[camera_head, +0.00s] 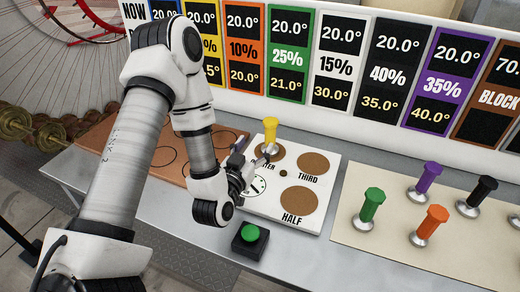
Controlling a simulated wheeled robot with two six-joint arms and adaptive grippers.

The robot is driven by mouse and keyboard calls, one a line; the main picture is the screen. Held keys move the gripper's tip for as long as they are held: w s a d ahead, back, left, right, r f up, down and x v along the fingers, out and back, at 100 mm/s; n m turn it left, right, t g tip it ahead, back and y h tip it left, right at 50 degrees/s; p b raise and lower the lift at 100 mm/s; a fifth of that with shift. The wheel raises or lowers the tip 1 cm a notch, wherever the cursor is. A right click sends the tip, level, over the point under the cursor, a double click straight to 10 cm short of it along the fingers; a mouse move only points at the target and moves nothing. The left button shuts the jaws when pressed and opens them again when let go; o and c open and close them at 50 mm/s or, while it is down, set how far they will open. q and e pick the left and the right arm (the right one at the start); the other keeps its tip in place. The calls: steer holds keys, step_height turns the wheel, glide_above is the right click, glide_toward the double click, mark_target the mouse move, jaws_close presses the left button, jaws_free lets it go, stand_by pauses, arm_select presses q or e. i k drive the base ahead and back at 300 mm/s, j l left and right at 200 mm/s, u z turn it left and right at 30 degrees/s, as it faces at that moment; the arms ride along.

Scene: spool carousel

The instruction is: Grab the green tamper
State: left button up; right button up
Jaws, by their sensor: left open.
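The green tamper (371,206) stands upright on the beige mat at the right, with its metal foot on the mat. My left gripper (256,156) is over the white board, well to the left of the green tamper. It is open, with its fingers close to a yellow tamper (270,131). The yellow tamper stands on a brown disc at the board's back; I cannot tell whether the fingers touch it. My right gripper is out of view.
Orange (431,222), purple (427,178) and black (479,190) tampers stand near the green one on the beige mat (375,258). A green button (250,232) sits in front of the white board (325,188). A coloured number panel (345,62) lines the back.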

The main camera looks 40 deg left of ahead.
mark_target(363, 222)
steer(key=k+l, duration=0.15)
steer(key=k, duration=0.35)
steer(key=k+l, duration=0.2)
steer(key=k, duration=0.25)
